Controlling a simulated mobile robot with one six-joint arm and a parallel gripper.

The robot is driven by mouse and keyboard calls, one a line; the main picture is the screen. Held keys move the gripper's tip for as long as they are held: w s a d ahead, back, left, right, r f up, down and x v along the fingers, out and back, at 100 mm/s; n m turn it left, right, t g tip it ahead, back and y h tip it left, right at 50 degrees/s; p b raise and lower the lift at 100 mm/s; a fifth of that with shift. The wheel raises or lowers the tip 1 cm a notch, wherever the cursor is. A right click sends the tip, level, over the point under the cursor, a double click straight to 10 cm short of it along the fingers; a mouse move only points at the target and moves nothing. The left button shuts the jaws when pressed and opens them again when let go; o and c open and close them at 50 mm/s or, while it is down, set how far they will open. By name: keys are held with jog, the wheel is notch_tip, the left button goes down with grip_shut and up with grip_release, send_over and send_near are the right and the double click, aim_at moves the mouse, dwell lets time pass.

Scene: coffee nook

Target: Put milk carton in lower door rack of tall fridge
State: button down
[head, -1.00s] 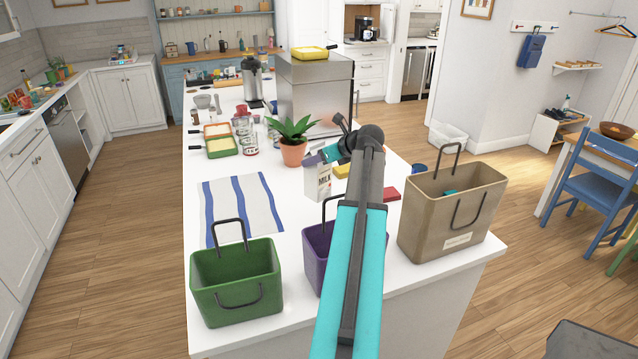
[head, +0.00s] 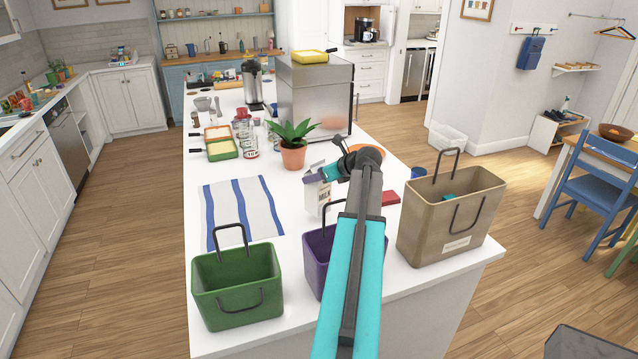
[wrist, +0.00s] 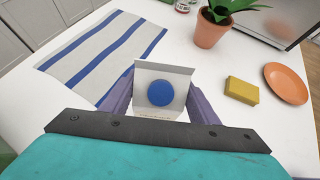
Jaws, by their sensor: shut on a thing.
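I cannot tell whether the carton's base touches the counter. I do not see a tall fridge or its door rack in these views.
Around the carton are a potted plant (head: 293,157), a striped cloth (head: 243,208), a purple basket (head: 318,255), a green basket (head: 237,290), a brown bag (head: 450,215), a yellow sponge (wrist: 242,90) and an orange plate (wrist: 286,83). A metal box (head: 305,95) stands behind.

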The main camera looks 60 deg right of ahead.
jog(key=shift+f+p, duration=0.5)
jog(key=shift+f, duration=1.2)
jog(key=c, duration=0.7)
grip_release()
jog(key=shift+s, duration=0.1)
jog(key=b+v, duration=0.3)
jog(key=v, duration=0.9)
